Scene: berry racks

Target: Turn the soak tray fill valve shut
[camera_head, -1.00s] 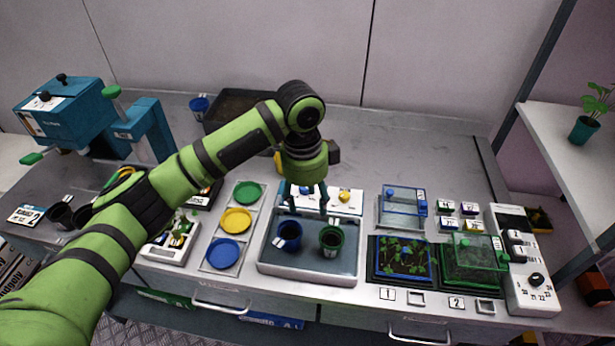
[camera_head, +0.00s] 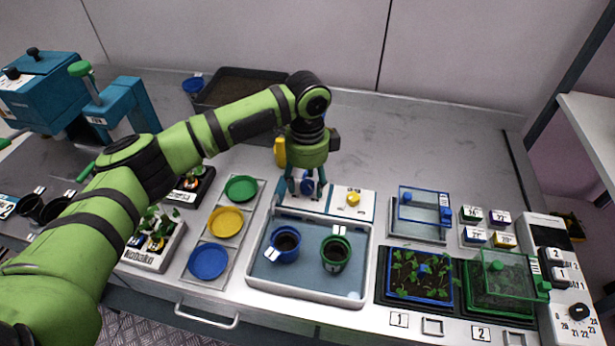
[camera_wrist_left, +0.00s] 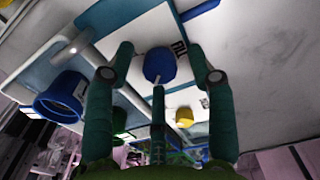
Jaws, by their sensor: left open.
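The soak tray (camera_head: 318,295) is a pale, shallow tray with a blue pot (camera_head: 285,254) and a green pot (camera_head: 336,262) standing in it. Behind it is a white panel with a blue knob (camera_head: 307,186) and a yellow knob (camera_head: 352,199). In the left wrist view the blue knob (camera_wrist_left: 159,65) sits beside the label "FILL". My left gripper (camera_head: 306,188) points down over the blue knob. Its open fingers (camera_wrist_left: 161,55) appear on either side of the knob; I cannot tell if they touch it. My right gripper is out of view.
Green, yellow and blue discs (camera_head: 225,222) lie on a plate left of the tray. Seedling trays (camera_head: 408,273) and a clear blue-edged box (camera_head: 423,208) stand to the right. A dark bin (camera_head: 240,90) is behind my arm. The back right of the bench is clear.

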